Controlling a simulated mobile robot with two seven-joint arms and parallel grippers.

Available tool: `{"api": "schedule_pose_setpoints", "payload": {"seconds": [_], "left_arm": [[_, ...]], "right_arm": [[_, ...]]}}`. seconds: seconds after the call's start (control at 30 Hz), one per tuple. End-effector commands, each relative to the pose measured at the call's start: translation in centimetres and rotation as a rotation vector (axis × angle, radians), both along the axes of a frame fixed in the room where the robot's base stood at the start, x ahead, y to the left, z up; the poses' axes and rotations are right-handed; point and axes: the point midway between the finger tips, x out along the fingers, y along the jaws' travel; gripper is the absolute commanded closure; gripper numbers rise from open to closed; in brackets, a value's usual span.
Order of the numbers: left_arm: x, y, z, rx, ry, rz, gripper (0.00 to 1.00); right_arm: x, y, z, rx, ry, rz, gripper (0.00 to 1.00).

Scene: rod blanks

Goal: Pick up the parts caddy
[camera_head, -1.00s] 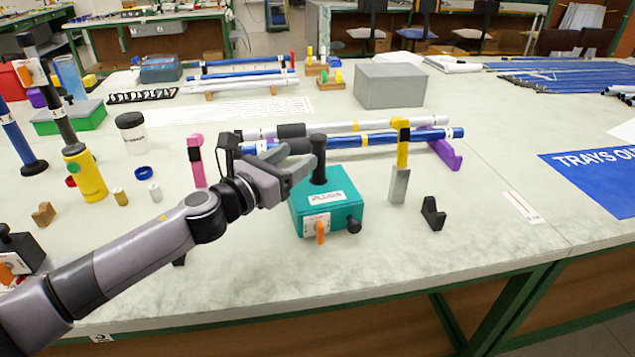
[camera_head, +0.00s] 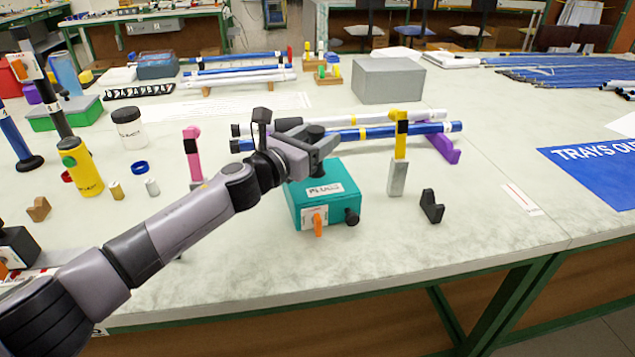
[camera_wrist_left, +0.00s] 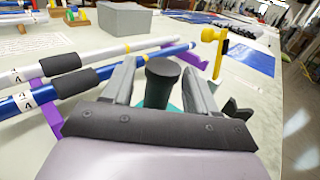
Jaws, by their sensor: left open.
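The teal box (camera_head: 325,204) with a white label, an orange tab and a black knob on its front looks like the parts caddy. It stands on the bench near the front edge. Its upright black handle (camera_wrist_left: 162,82) shows in the left wrist view between the two fingers of my left gripper (camera_head: 318,146). The gripper is open around the handle, with a finger on each side; whether either touches it I cannot tell. In the head view the gripper covers most of the handle. My right gripper is not in view.
White and blue rods (camera_head: 412,129) lie on a purple rest (camera_head: 444,148) behind the box. A yellow-topped grey post (camera_head: 398,178) and a black bracket (camera_head: 432,207) stand to its right, a pink post (camera_head: 193,155) to its left. A grey block (camera_head: 388,81) sits farther back.

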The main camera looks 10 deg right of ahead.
Motion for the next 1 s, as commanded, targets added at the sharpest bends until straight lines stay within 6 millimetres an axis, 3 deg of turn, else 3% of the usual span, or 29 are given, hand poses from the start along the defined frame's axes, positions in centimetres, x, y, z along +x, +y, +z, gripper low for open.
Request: {"api": "schedule_pose_setpoints", "payload": {"seconds": [0.17,0.33,0.77,1.0], "left_arm": [[0.0,0.0,0.0,0.0,0.0,0.0,0.45],[0.0,0.0,0.0,0.0,0.0,0.0,1.0],[0.0,0.0,0.7,-0.001,-0.003,-0.001,1.0],[0.0,0.0,4.1,0.0,-0.006,-0.002,1.0]], "right_arm": [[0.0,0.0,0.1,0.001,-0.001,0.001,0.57],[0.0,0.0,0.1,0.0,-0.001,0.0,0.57],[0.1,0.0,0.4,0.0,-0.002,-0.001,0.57],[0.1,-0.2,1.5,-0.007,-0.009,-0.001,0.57]]}}
